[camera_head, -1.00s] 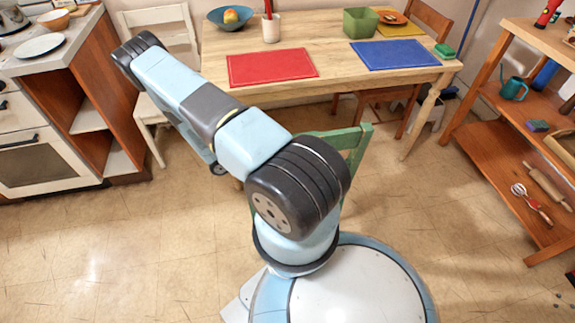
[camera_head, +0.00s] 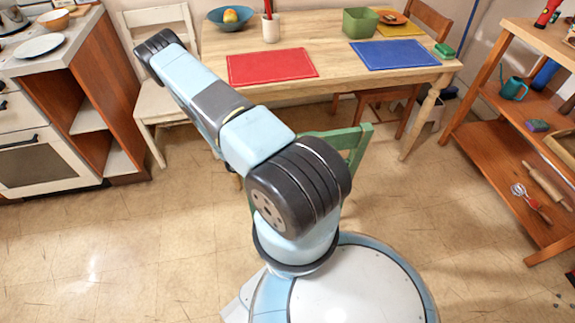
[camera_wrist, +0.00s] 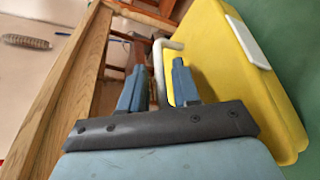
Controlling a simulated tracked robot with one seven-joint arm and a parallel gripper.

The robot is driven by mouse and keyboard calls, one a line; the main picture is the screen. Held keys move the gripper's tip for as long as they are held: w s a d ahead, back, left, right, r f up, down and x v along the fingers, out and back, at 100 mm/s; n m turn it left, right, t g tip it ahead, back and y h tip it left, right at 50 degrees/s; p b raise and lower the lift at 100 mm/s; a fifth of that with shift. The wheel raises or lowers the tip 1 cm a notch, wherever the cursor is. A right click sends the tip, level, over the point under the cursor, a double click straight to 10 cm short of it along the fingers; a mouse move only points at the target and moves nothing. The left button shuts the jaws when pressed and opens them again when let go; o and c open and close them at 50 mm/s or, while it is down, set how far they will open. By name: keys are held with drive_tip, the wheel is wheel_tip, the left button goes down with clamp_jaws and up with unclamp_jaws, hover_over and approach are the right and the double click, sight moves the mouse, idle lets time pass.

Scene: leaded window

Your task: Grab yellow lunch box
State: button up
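The yellow lunch box (camera_wrist: 225,65) fills the right of the wrist view, close to my gripper. It has a pale latch (camera_wrist: 247,42) and a light grey handle (camera_wrist: 160,62) on its left side. My gripper (camera_wrist: 158,72) is open, with one blue-grey finger on each side of the handle. The fingers look apart from each other, and I cannot tell whether either touches the handle. A green surface (camera_wrist: 290,45) lies beside the box. In the head view I cannot make out the lunch box or the gripper; my arm covers that area.
The wooden table (camera_head: 350,80) holds a red mat (camera_head: 272,67), a blue mat (camera_head: 395,54) and a green container (camera_head: 360,22). A green chair (camera_head: 357,140) stands at its near side. A wooden shelf (camera_head: 490,140) is at the right. A wooden edge (camera_wrist: 65,95) runs left of my gripper.

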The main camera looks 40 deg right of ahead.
clamp_jaws()
idle(0.3)
drive_tip(key=shift+r, duration=0.1)
